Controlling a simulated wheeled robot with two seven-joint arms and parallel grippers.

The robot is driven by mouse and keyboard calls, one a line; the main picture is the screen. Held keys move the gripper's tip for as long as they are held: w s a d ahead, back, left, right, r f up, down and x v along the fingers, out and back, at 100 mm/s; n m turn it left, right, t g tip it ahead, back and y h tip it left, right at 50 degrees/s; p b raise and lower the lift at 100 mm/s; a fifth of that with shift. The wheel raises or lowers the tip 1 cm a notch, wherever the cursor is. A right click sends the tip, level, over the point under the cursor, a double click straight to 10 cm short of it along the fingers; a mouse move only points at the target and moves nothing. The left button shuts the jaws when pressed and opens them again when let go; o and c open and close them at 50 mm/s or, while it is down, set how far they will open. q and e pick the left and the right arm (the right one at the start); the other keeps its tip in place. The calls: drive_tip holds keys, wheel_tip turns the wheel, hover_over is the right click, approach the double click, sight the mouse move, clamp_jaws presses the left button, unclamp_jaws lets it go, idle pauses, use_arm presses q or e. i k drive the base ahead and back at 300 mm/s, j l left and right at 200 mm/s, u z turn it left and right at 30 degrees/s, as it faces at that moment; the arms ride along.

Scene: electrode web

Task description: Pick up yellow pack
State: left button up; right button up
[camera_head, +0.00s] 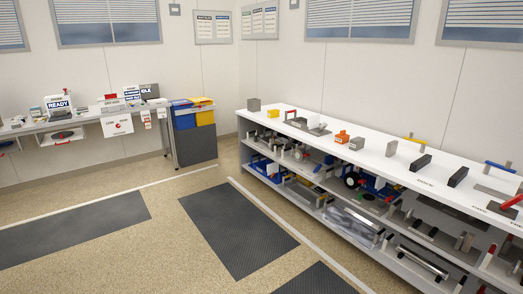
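A small yellow block (273,113), which may be the yellow pack, sits near the far left end of the long white bench top (356,131). A grey box stands just left of it and a grey fixture with a red handle just right of it. A larger yellow bin (205,117) is part of a stack by the left table. Which yellow thing is the pack I cannot tell for sure. Neither of my grippers is in view.
The bench's lower shelves (323,214) hold blue trays, clamps and tools. More blocks and fixtures line its top. A grey table (83,119) with devices stands along the left wall. Dark mats (238,229) lie on open floor before the bench.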

sight(273, 113)
drive_tip(key=i+j+u, duration=0.2)
drive_tip(key=i+u, duration=0.2)
drive_tip(key=i, duration=0.25)
drive_tip(key=i+u, duration=0.4)
drive_tip(key=i, duration=0.3)
drive_tip(key=i+l+u, duration=0.25)
drive_tip(key=i+u, duration=0.15)
drive_tip(key=i, duration=0.25)
drive_tip(key=i+z, duration=0.25)
drive_tip(key=i, duration=0.25)
drive_tip(key=i+z, duration=0.25)
drive_tip(key=i, duration=0.2)
drive_tip(key=i+j+z, duration=0.1)
drive_tip(key=i+z, duration=0.15)
drive_tip(key=i, duration=0.25)
drive_tip(key=i+j+z, duration=0.2)
drive_tip(key=i, duration=0.25)
drive_tip(key=i+z, duration=0.35)
drive_tip(key=i, duration=0.15)
drive_tip(key=i+z, duration=0.35)
drive_tip(key=i, duration=0.15)
drive_tip(key=i+j+z, duration=0.7)
drive_tip(key=i, duration=0.2)
drive_tip(key=l, duration=0.05)
